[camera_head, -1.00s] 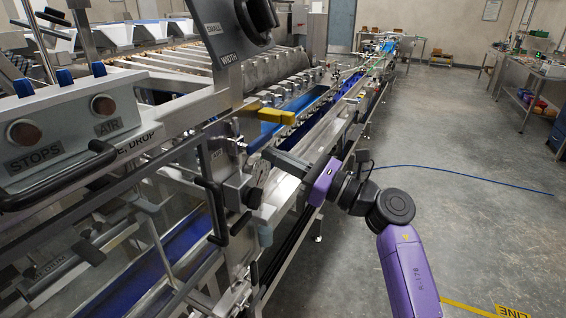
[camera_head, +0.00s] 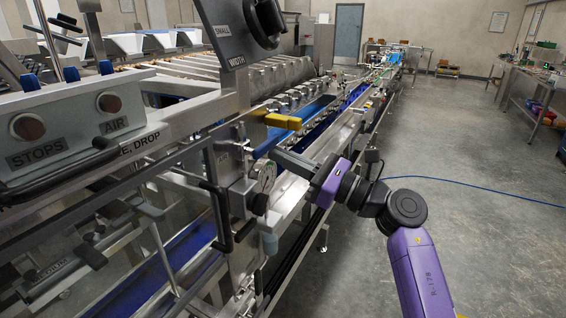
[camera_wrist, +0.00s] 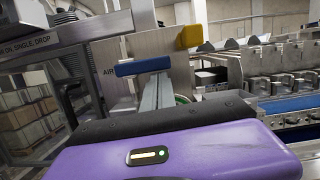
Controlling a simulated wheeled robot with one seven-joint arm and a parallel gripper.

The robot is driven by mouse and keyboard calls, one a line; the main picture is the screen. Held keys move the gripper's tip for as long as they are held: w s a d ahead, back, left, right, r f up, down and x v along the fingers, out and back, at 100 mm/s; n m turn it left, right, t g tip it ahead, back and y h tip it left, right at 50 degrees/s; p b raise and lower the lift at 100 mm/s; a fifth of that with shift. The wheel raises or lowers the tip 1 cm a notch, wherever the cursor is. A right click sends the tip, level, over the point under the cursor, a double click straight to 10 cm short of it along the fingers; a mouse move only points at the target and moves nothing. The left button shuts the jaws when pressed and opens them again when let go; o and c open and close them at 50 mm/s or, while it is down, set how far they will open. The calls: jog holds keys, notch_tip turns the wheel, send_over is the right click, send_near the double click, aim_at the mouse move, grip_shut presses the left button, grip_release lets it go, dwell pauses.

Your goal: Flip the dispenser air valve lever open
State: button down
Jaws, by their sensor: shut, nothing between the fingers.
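The air valve lever has a blue handle (camera_wrist: 143,66), which lies roughly level beside the AIR label on a metal plate in the wrist view. In the head view the blue handle (camera_head: 272,144) shows just beyond my fingertips. My gripper (camera_head: 277,154) reaches in from the right, with its fingers shut and empty. In the wrist view my gripper's fingers (camera_wrist: 157,90) point away from me, and their tips end at the blue handle's lower edge. Whether they touch it I cannot tell. The valve body is largely hidden.
A yellow handle (camera_head: 283,121) sticks out above and beyond the blue one, and it also shows in the wrist view (camera_wrist: 190,37). A round gauge (camera_head: 263,177) sits below left of my gripper. A control box (camera_head: 70,125) stands at left. The floor at right is open.

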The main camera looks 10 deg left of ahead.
jog(key=shift+w+n+b, duration=0.1)
jog(key=shift+n+b, duration=0.5)
jog(key=shift+b, duration=0.75)
jog(key=r+n+g+b, duration=0.1)
jog(key=n+b, duration=0.1)
jog(key=b, duration=0.2)
jog(key=n+b, duration=0.2)
jog(key=b, duration=0.2)
jog(key=r+n+g+b, duration=0.1)
jog(key=n+b, duration=0.1)
jog(key=b, duration=0.2)
jog(key=shift+w+d+r+n+g, duration=0.1)
jog(key=shift+w+r+n+g, duration=0.1)
jog(key=shift+r+n+g, duration=0.1)
jog(key=r+n+b, duration=0.1)
jog(key=n, duration=0.2)
jog(key=s+r+n+g+b, duration=0.1)
jog(key=r+n, duration=0.1)
jog(key=n, duration=0.1)
jog(key=r+n+g+h+b, duration=0.1)
jog(key=n+b, duration=0.1)
jog(key=n, duration=0.1)
jog(key=shift+s+a+r, duration=0.35)
jog(key=shift+s, duration=0.05)
jog(key=d, duration=0.7)
jog(key=shift+s+d+f, duration=0.3)
jog(key=shift+s+d, duration=0.1)
